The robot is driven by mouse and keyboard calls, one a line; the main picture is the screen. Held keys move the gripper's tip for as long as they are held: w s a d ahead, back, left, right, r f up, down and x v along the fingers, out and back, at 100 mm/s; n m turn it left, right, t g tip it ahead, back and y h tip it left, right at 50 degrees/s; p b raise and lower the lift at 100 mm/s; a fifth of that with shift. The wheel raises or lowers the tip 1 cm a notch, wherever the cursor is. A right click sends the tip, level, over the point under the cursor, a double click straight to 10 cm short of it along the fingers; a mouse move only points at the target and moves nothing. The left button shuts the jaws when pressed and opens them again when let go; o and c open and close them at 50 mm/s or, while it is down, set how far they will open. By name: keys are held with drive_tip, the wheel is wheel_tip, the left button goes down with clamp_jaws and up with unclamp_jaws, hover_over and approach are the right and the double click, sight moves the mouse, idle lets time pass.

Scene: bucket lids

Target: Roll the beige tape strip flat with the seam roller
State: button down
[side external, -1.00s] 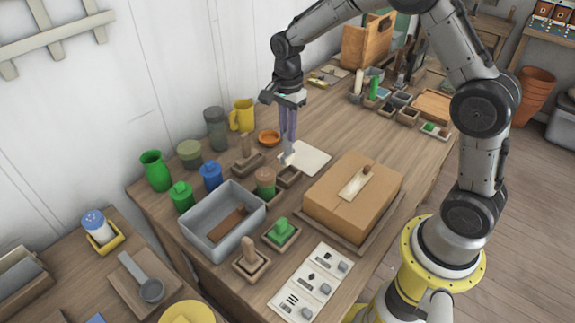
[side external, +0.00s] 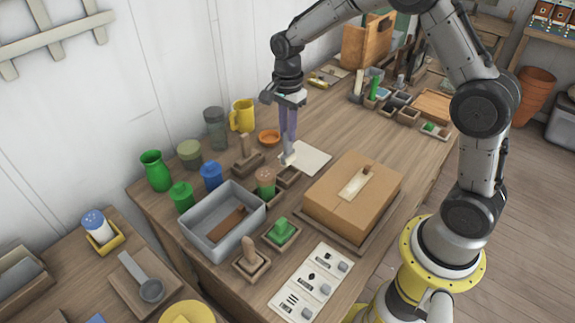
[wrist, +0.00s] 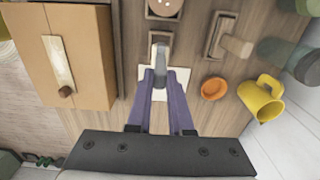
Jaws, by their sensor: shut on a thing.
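The beige tape strip (side external: 355,185) lies on top of the brown cardboard box (side external: 330,205), with a small brown knob-like piece (side external: 368,169) at one end. The strip also shows in the wrist view (wrist: 58,62) at the upper left. My gripper (side external: 289,150) points down beside the small wooden tray, left of the box. Its purple fingers (wrist: 160,78) are shut on a small pale grey tool (wrist: 158,52), which looks like the seam roller. The fingers hide part of the tool. I cannot tell whether it touches what is below.
A white sheet (side external: 312,160) lies under and beside my gripper. An orange bowl (side external: 268,137) and yellow mug (side external: 242,116) stand behind it. Bare tabletop lies beyond the box.

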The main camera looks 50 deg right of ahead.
drive_tip(key=s+d+r, duration=0.2)
drive_tip(key=s+r, duration=0.1)
drive_tip(key=s, duration=0.7)
drive_tip(key=s+d+r, duration=0.3)
drive_tip(key=s, duration=0.7)
drive_tip(key=shift+s+d+r, duration=0.2)
drive_tip(key=shift+s+r, duration=0.15)
drive_tip(key=w+a+f, duration=0.3)
drive_tip(key=a, duration=0.1)
drive_tip(key=shift+a+f, duration=0.2)
drive_tip(key=shift+f, duration=0.2)
